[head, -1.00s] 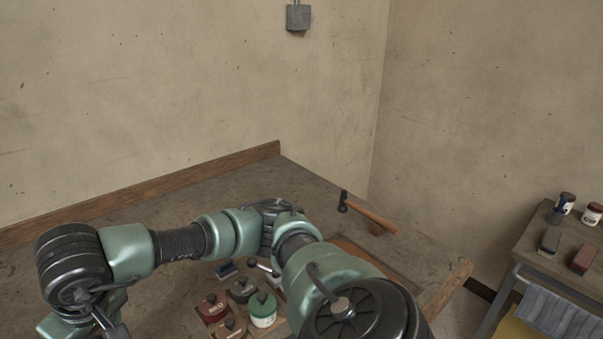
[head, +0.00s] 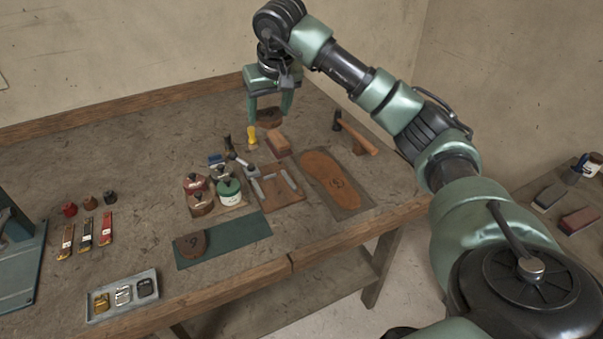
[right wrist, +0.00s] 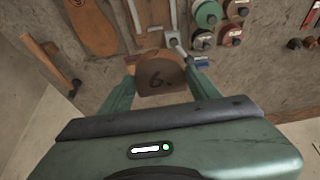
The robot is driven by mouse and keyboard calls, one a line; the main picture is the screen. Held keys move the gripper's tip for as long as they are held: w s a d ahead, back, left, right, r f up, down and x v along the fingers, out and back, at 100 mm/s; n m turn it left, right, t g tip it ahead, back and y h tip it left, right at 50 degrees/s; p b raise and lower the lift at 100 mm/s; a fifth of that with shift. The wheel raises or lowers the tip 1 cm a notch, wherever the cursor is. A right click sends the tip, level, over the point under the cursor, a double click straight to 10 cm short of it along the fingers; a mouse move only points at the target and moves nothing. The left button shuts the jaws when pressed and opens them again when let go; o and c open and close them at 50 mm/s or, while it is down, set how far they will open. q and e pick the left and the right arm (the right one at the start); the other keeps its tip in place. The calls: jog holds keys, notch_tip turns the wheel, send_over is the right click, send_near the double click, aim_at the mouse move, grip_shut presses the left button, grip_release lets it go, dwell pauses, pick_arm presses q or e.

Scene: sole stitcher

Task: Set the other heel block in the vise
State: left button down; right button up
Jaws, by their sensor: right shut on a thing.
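My right gripper (head: 270,112) is shut on a brown heel block (head: 268,124) and holds it above the back of the bench. The vise (head: 278,190), a wooden base with two pale metal jaws and a screw, lies on the bench nearer the front. No block shows between its jaws. It also shows in the right wrist view (right wrist: 153,12). A second heel block (head: 190,244) lies on the green mat (head: 240,240). My left gripper is not in view.
A wooden block (head: 278,144) and yellow-handled tool (head: 252,136) stand near the held block. A hammer (head: 358,137) and sole (head: 330,176) lie right of the vise; a tray of jars (head: 225,205) is left. A buckle tray (head: 122,297) sits at the front edge.

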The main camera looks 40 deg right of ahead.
notch_tip(320, 180, down, 15)
jog(key=shift+w+d+f+p, duration=0.1)
jog(key=shift+w+f+p, duration=0.1)
jog(key=shift+p, duration=1)
notch_tip(320, 180, down, 4)
jog(key=shift+s+f+p, duration=0.1)
jog(key=shift+f+p, duration=0.15)
jog(key=shift+p, duration=0.25)
jog(key=shift+f, duration=0.1)
